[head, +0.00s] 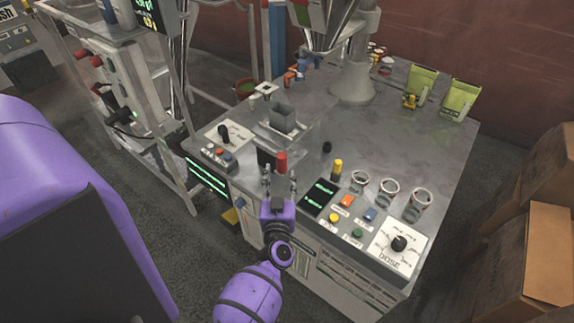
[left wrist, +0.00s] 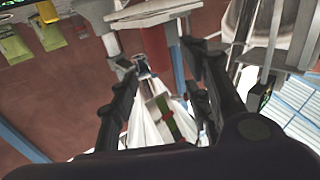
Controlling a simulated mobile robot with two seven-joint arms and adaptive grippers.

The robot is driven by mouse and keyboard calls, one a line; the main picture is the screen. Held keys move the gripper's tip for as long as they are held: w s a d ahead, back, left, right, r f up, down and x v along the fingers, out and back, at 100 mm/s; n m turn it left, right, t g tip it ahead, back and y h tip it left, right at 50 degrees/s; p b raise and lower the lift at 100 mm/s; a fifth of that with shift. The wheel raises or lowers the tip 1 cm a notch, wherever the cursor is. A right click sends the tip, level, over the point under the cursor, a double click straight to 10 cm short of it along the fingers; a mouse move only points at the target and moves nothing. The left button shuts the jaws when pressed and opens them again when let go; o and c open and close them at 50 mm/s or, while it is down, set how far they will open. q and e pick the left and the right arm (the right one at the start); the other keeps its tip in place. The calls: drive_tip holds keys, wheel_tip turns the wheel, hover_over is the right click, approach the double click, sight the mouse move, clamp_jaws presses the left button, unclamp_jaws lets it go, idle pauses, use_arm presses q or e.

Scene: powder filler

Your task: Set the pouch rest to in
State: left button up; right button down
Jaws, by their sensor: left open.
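My left gripper (head: 280,178) is open at the front edge of the grey filler table. A red upright handle (head: 281,161) shows just beyond and between its fingertips. Behind the handle, a grey open-topped box (head: 284,116) stands on a clear plate. I cannot tell for sure which part is the pouch rest or its setting. My right gripper is out of view.
A black lever on a white plate (head: 224,135) is left of the gripper. A control panel with a dose dial (head: 399,243) is to the right, near several jars (head: 388,191). Green pouches (head: 460,99) stand at the back right. Cardboard boxes (head: 549,250) are at the right.

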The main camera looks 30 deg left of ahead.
sight(282, 164)
use_arm(q)
drive_tip(key=x, duration=0.8)
drive_tip(key=shift+w+f, duration=0.1)
drive_tip(key=shift+d, duration=0.1)
clamp_jaws()
